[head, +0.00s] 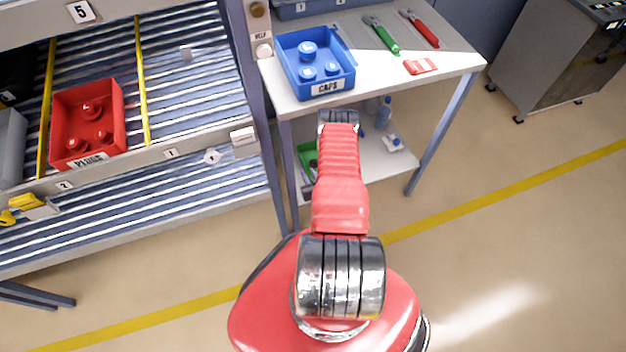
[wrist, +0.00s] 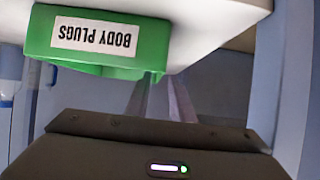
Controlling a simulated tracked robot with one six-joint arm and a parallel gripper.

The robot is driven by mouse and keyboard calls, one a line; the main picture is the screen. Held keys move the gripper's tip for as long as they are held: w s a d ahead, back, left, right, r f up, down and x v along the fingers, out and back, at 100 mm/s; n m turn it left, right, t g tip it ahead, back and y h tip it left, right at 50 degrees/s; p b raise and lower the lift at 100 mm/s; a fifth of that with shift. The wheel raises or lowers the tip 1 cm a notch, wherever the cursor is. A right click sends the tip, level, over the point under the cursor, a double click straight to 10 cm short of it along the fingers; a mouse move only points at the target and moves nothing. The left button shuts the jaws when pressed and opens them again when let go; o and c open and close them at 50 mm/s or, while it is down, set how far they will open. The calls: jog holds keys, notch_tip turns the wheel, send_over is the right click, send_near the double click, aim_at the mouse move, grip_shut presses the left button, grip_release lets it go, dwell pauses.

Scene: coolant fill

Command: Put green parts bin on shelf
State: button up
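The green parts bin (head: 308,160) stands on the lower shelf of the side table, mostly hidden by my arm and the tabletop. The wrist view shows it upside down, with a white BODY PLUGS label (wrist: 96,37) on its green front (wrist: 150,42). My gripper (wrist: 160,88) reaches in beneath the tabletop; its grey fingers end close to the bin's rim. I cannot tell whether they touch or grip the rim. In the head view my arm hides the fingers. The flow rack (head: 190,85) with slatted shelves stands at the left.
A red PLUGS bin (head: 92,120) sits in a rack lane between yellow dividers. A blue CAPS bin (head: 300,72), pliers (head: 382,36) and a red item (head: 421,66) lie on the tabletop (head: 400,95). Table legs (head: 440,135) flank the lower shelf (head: 385,165). A grey cabinet (head: 560,60) stands at right.

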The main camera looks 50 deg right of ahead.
jog(key=shift+v, duration=2.4)
